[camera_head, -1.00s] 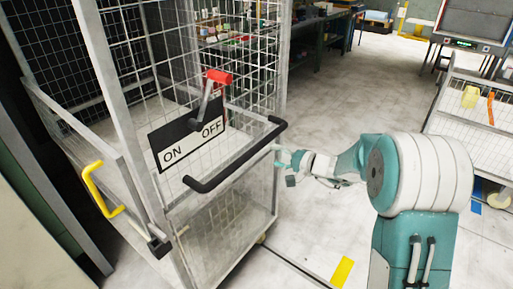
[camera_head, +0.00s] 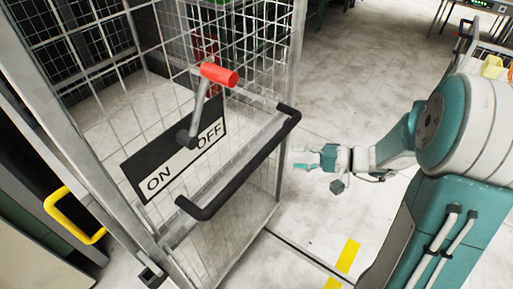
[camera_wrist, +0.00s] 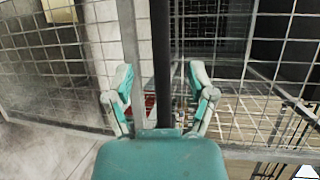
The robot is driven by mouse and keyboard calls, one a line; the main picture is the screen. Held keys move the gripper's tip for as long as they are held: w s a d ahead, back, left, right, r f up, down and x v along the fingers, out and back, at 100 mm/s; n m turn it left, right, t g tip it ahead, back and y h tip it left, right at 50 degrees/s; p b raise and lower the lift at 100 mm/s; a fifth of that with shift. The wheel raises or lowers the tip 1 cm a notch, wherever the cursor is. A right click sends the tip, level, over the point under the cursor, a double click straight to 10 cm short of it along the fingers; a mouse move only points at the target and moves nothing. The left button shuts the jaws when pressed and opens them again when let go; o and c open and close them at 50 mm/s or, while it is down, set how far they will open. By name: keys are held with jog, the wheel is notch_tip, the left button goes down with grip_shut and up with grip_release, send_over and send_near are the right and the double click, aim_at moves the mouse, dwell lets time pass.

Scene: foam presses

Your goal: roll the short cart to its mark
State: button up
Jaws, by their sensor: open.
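A wire-mesh cart (camera_head: 262,190) stands at the left centre of the head view, with a black push handle (camera_head: 240,165) across its near side. A red-tipped lever (camera_head: 218,75) rises over an ON/OFF plate (camera_head: 176,150), pointing up. I cannot tell if this is the short cart. My gripper (camera_head: 300,160) is open, just right of the handle's right end. In the wrist view a dark bar (camera_wrist: 161,60) runs between the open fingers (camera_wrist: 160,80); whether it is within their reach is unclear. Yellow tape (camera_head: 345,260) lies on the floor at lower centre.
A yellow handle (camera_head: 75,215) sits on a panel at the left. Another cart with yellow and orange items (camera_head: 492,66) shows partly at the right edge. Tables (camera_head: 455,15) stand at the back. The floor beyond my gripper (camera_head: 350,80) is clear.

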aim_at(267, 156)
jog(key=x, duration=1)
jog(key=shift+d, duration=0.15)
jog(key=shift+s, duration=0.1)
grip_shut()
